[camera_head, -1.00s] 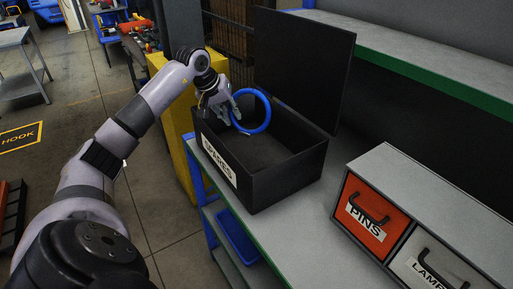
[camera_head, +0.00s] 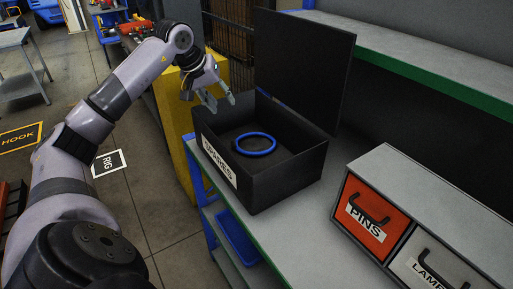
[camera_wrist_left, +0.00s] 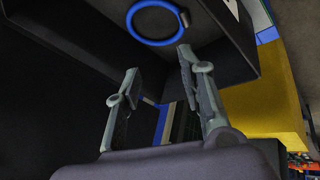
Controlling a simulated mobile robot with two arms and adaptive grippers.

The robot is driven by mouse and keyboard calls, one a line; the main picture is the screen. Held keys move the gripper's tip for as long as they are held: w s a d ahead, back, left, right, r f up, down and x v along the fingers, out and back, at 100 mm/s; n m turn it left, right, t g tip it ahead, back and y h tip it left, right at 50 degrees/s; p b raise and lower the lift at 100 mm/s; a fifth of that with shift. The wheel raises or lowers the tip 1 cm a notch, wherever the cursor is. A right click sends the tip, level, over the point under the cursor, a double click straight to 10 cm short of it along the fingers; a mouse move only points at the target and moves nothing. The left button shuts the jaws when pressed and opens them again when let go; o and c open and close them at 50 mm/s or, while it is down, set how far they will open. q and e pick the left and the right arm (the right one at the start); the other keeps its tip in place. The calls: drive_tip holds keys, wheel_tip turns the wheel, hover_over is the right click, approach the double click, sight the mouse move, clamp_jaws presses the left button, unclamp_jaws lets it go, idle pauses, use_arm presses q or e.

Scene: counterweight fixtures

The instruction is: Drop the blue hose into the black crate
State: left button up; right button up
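The blue hose (camera_head: 256,151), a closed ring, lies on the floor inside the black crate (camera_head: 283,185). The crate carries a SPARES label and its lid stands open at the back. The hose also shows in the left wrist view (camera_wrist_left: 133,28), inside the crate (camera_wrist_left: 205,35). My left gripper (camera_head: 223,103) is open and empty, above the crate's back left rim and apart from the hose. Its two spread fingers also show in the left wrist view (camera_wrist_left: 158,62). My right gripper is not in view.
The crate stands on a grey bench top (camera_head: 290,228). A drawer unit with an orange PINS drawer (camera_head: 370,217) stands to the right. A green-edged shelf (camera_head: 420,65) runs behind. A yellow post (camera_head: 185,135) stands left of the crate.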

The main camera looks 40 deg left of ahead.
use_arm(q)
drive_tip(key=shift+v, duration=2.4)
